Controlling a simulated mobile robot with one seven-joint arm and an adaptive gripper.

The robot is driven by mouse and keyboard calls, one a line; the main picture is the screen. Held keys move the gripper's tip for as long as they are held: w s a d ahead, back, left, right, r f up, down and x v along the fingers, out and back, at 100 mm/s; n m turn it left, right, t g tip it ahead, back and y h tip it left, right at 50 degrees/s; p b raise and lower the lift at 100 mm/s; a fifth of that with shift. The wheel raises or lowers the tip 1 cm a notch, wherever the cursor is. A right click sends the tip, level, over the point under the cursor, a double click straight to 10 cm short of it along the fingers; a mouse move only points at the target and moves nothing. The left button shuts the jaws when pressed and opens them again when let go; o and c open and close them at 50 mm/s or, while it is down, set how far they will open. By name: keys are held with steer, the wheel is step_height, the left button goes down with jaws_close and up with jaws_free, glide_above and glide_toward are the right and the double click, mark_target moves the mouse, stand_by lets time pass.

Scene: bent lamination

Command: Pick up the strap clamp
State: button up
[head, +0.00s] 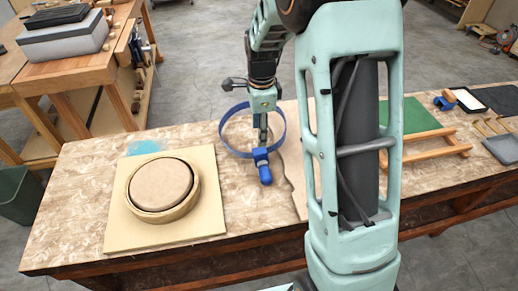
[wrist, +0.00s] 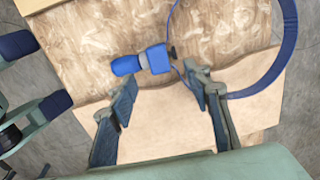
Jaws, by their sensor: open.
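The strap clamp has a blue band loop and a blue handle with a grey middle. In the head view its handle (head: 263,166) lies on the worktable, with the loop behind it around the spot where my gripper (head: 263,128) hangs. In the wrist view the clamp's handle (wrist: 142,60) lies just beyond the fingertips, and its loop curves away at the right. My gripper (wrist: 165,92) is open, with nothing between its two dark-padded fingers. The handle and the fingers look apart; the exact height gap cannot be told.
A round wooden ring form (head: 161,190) sits on a square board (head: 213,222) left of the clamp. A thin pale board (head: 290,165) lies right of it, partly hidden by my arm. A wooden rack (head: 440,150) and green mat (head: 404,116) are farther right.

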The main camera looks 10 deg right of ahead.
mark_target(260, 150)
step_height(260, 150, down, 4)
steer(key=shift+w+r, duration=0.1)
steer(key=shift+r, duration=0.15)
steer(key=shift+d+f+p, duration=0.1)
steer(key=shift+f+p, duration=0.45)
steer(key=shift+f, duration=2.15)
steer(key=shift+w, duration=0.1)
steer(key=c, duration=1.2)
steer(key=shift+o, duration=0.2)
steer(key=shift+r, duration=0.1)
